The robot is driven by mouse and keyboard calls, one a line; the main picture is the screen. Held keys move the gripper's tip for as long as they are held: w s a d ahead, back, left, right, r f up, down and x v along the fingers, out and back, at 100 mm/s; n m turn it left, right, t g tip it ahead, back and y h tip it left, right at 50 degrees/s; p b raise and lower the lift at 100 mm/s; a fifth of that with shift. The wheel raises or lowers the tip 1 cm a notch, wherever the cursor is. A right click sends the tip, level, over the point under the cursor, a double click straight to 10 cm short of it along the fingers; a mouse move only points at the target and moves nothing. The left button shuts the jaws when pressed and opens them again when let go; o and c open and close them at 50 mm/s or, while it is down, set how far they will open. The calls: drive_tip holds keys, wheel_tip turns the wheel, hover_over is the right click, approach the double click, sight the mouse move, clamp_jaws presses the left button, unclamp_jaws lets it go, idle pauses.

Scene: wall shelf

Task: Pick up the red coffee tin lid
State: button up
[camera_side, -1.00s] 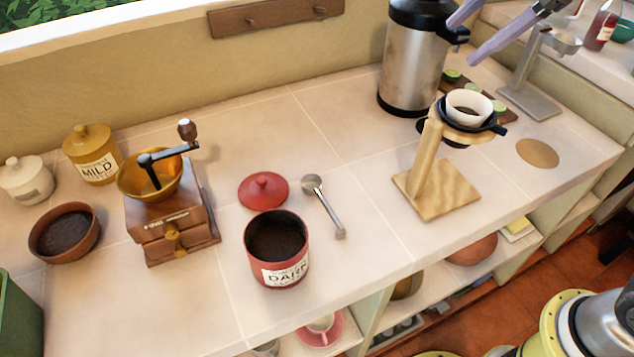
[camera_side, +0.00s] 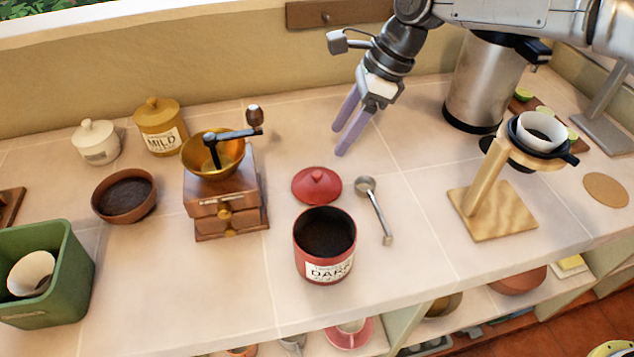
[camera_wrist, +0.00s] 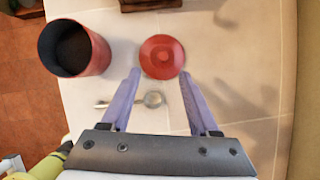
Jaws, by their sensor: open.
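The red coffee tin lid (camera_side: 317,184) lies flat on the tiled counter with its knob up, just behind the open red tin (camera_side: 325,246) labelled DARK. My gripper (camera_side: 339,142) is open and empty, with purple fingers pointing down above the counter, behind and slightly right of the lid. In the wrist view the lid (camera_wrist: 162,57) sits just beyond the fingertips, roughly centred between the fingers of my gripper (camera_wrist: 160,74). Nothing hides the lid. The tin (camera_wrist: 74,48) stands to its left there, filled with dark grounds.
A metal scoop (camera_side: 374,209) lies close right of the lid. A wooden coffee grinder (camera_side: 226,190) stands to the left. A wooden dripper stand (camera_side: 491,209) and steel flask (camera_side: 484,83) are on the right. The counter's front edge drops to lower shelves.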

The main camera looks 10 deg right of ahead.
hover_over(317, 173)
drive_tip(key=s+d, duration=0.1)
drive_tip(key=d, duration=0.1)
wheel_tip(317, 173, down, 4)
drive_tip(key=shift+d+f, duration=0.15)
drive_tip(key=shift+f, duration=0.1)
drive_tip(key=shift+w+d+x, duration=0.1)
drive_tip(key=shift+x, duration=1.25)
drive_tip(key=shift+w+d+x, duration=0.1)
drive_tip(key=shift+d+x, duration=0.05)
drive_tip(key=shift+x, duration=1.2)
drive_tip(key=shift+f, duration=0.1)
clamp_jaws()
